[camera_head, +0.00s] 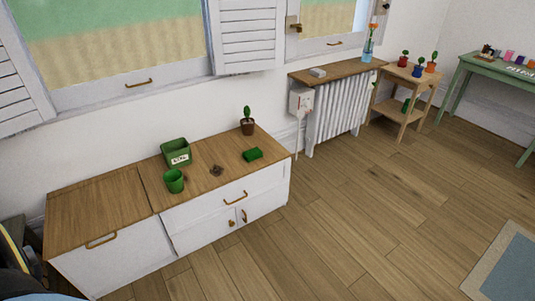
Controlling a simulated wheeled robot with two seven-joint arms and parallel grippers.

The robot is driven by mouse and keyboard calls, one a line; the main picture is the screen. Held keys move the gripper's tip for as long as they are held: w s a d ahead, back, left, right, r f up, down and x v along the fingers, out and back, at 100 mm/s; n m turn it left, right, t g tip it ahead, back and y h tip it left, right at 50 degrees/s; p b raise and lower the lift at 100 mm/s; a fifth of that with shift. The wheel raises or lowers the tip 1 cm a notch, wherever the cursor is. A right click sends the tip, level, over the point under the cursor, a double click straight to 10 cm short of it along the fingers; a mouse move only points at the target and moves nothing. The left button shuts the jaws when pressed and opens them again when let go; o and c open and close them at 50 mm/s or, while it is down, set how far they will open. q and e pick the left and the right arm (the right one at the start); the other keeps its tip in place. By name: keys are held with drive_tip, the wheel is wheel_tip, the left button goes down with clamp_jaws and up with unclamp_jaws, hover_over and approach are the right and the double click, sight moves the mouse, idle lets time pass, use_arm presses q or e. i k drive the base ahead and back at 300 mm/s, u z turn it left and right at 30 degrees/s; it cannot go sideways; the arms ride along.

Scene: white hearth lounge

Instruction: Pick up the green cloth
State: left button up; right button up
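A small green flat block (252,154), which looks like the folded green cloth, lies on the wooden top of the white cabinet (228,199), near its right end. It is apart from the things around it. Neither of my grippers shows in the head view.
On the same top stand a green labelled box (177,153), a green cup (174,181), a small brown object (216,170) and a potted plant (247,121). A radiator (334,108), a wooden stand (405,101) and a green table (462,82) stand farther right. The wooden floor (345,215) in front is clear.

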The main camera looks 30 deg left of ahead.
sight(251, 155)
drive_tip(key=i, duration=1.85)
drive_tip(key=u, duration=1.4)
drive_tip(key=i, duration=1)
drive_tip(key=u, duration=1.05)
drive_tip(key=i, duration=0.15)
drive_tip(key=u, duration=0.25)
